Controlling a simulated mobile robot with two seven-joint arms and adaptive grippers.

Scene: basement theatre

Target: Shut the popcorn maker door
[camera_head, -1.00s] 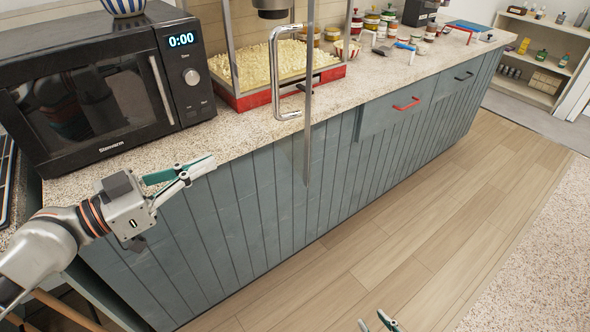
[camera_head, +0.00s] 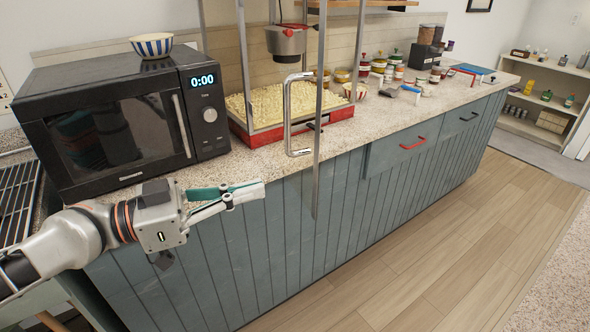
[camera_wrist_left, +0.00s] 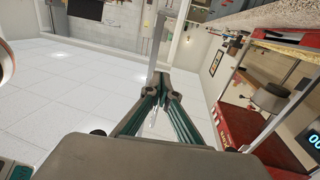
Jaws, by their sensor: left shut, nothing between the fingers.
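The popcorn maker (camera_head: 335,114) stands on the counter with a red base, popcorn inside and a hanging kettle. Its clear door, framed by a metal post (camera_head: 318,180) and carrying a chrome handle (camera_head: 288,115), stands open, jutting out past the counter's front edge. My left gripper (camera_head: 260,188) is shut and empty, just left of the door and below the handle, at the counter's front edge. In the left wrist view its fingertips (camera_wrist_left: 160,84) are together near a metal post of the door (camera_wrist_left: 157,40); I cannot tell whether they touch it. My right gripper is out of view.
A black microwave (camera_head: 110,120) with a striped bowl (camera_head: 151,45) on top is left of the popcorn maker, close behind my left gripper. Jars and a grinder (camera_head: 426,50) stand farther right on the counter (camera_head: 430,110). The wooden floor (camera_head: 440,230) is clear.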

